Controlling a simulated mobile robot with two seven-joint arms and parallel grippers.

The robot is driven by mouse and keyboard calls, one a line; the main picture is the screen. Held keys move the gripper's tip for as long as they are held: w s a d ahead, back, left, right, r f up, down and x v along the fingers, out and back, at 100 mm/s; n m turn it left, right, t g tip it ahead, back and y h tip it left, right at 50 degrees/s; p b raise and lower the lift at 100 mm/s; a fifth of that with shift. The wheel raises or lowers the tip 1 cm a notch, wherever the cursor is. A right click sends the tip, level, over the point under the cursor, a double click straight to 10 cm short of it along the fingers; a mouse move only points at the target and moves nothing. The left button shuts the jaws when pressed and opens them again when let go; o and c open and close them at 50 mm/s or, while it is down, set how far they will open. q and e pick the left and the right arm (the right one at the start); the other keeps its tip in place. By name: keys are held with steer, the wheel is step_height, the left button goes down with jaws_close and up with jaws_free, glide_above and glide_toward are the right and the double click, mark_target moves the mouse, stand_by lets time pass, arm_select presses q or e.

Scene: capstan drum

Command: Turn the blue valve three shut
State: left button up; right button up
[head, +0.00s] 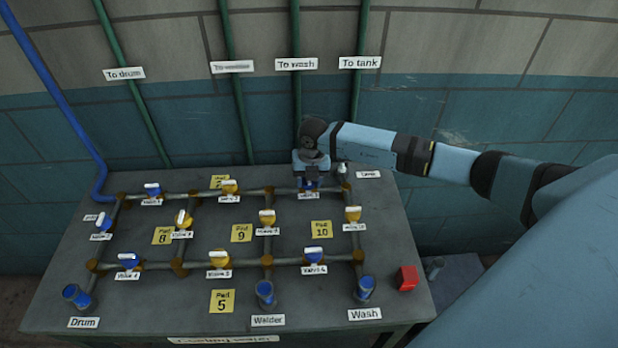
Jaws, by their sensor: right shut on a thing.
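The blue valve (309,188) under my right gripper sits on the back pipe of the table, near its right end. A small label below it seems to read Valve 3, but it is too small to be sure. My right gripper (310,178) reaches down from above and is shut on this valve's handle. The fingers hide most of the handle, so I cannot tell which way it points. My left gripper is not in view.
The grey table (150,310) carries a pipe grid with several other blue and yellow valves, such as a yellow valve (352,213) to the right. A red block (406,278) lies at the right edge. Vertical green pipes (297,100) run up the wall behind.

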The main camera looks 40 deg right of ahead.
steer(key=shift+m, duration=1.2)
steer(key=o, duration=0.9)
steer(key=shift+r, duration=0.1)
steer(key=r, duration=0.4)
steer(key=r+b, duration=0.1)
steer(key=r, duration=0.8)
steer(key=shift+s+d+r, duration=0.35)
steer(key=shift+f, duration=0.1)
